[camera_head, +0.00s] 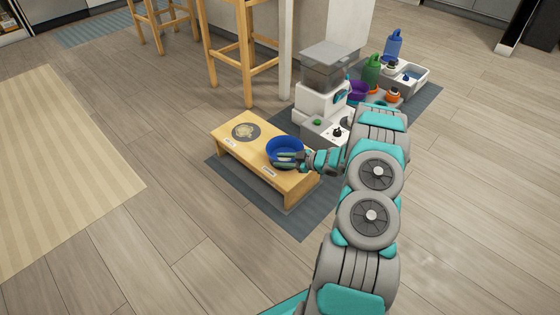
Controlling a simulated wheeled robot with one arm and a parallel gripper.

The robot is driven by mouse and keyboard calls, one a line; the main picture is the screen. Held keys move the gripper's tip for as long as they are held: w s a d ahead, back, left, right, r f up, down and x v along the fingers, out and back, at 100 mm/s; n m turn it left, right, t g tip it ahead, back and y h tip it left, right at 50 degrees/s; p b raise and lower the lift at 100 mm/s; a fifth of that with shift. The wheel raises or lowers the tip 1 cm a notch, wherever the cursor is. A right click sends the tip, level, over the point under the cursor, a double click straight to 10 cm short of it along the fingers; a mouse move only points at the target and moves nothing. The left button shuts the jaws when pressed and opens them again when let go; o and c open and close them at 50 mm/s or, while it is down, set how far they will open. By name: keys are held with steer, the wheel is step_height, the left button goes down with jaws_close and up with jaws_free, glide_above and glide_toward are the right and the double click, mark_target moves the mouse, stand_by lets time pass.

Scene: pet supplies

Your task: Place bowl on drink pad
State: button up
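A blue bowl (284,145) sits upright at the right end of a low wooden stand (262,150). My gripper (284,158) reaches in from the right, its grey fingers at the bowl's near side. I cannot tell whether they grip it. A dark round pad (246,131) with a tan emblem lies bare at the stand's left end. Whatever lies under the bowl is hidden. Two small labels (231,143) (269,173) are on the stand, too small to read surely.
The stand is on a dark grey mat (305,220). A white and grey dispenser (322,90) stands behind it. Green (371,72) and blue (393,45) bottles and a white tray (415,75) are farther right. Wooden stools (244,60) stand behind.

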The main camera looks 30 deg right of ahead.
steer(key=v, duration=1.1)
steer(key=w+d+r+m+h, duration=0.1)
steer(key=w+d+r+h, duration=0.25)
steer(key=r, duration=0.25)
steer(key=w+d+r+m+h, duration=0.2)
steer(key=w+r+h, duration=0.2)
steer(key=r+h, duration=0.15)
steer(key=s+a+r+m+g+h, duration=0.35)
steer(key=s+r, duration=0.35)
steer(key=r, duration=0.5)
steer(key=s+a+r+m+g+y, duration=0.1)
steer(key=s+a+g, duration=0.2)
steer(key=s+a, duration=0.7)
steer(key=s+a+r+m+g+y, duration=0.1)
steer(key=s+a+g+y, duration=0.1)
steer(key=s+a, duration=0.7)
steer(key=s+a+r+m+g+y, duration=0.1)
steer(key=s+a+g, duration=0.3)
steer(key=s+a, duration=0.6)
steer(key=s+r+m, duration=0.1)
steer(key=s, duration=0.9)
steer(key=shift+a, duration=0.3)
steer(key=shift+s+d+r+y, duration=0.1)
steer(key=shift+y, duration=0.15)
